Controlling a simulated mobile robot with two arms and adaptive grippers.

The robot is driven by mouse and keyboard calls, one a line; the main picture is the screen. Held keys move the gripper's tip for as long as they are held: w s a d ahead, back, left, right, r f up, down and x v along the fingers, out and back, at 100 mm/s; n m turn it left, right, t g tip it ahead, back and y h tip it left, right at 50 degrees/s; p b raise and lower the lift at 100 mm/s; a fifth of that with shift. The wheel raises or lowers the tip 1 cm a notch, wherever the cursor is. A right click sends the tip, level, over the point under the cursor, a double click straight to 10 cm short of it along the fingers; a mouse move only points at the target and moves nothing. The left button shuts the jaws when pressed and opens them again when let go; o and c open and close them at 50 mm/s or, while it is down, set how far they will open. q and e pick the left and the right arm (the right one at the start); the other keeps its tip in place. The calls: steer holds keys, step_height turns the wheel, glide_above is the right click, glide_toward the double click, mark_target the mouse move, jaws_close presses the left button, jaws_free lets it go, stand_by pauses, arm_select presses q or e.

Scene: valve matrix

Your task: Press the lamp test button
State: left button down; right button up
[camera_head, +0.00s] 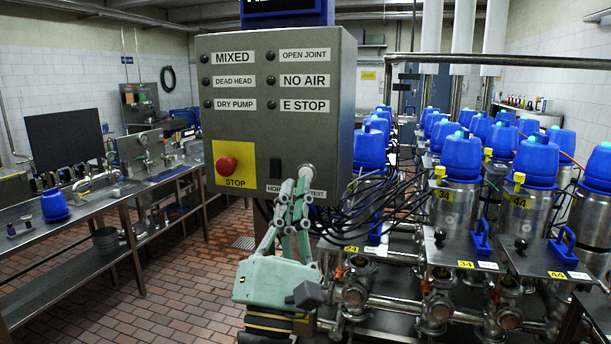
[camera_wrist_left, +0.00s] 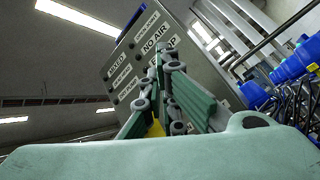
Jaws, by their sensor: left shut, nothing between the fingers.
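A grey control box (camera_head: 236,130) hangs in the middle of the head view. A pale round button (camera_head: 307,170) is at its lower right, above a label (camera_head: 318,194) whose visible part ends in "TEST". My left gripper (camera_head: 294,183) is shut and empty, pointing up at the box's lower right corner. Its fingertips overlap the label and lie just below the button. I cannot tell whether they touch the panel. In the left wrist view the fingers (camera_wrist_left: 166,62) cover the lower panel, and the button is hidden. My right gripper is not in view.
A red stop button (camera_head: 226,165) on a yellow plate and a black switch (camera_head: 275,170) sit left of the pale button. Black cables (camera_head: 375,195) and blue-topped valves (camera_head: 461,158) stand to the right. A steel bench (camera_head: 95,205) runs along the left, with open tiled floor between.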

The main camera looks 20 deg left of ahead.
mark_target(306, 174)
arm_select(q)
steer(key=w+b, duration=0.3)
steer(key=w, duration=0.5)
steer(key=shift+w+d, duration=0.15)
steer(key=shift+w, duration=0.15)
steer(key=shift+w+b, duration=0.15)
steer(key=shift+b, duration=0.15)
stand_by(0.9)
steer(key=shift+w, duration=0.25)
steer(key=shift+w, duration=0.4)
stand_by(0.7)
steer(key=shift+s, duration=0.1)
stand_by(0.3)
steer(key=shift+s+p, duration=0.3)
steer(key=shift+s, duration=0.45)
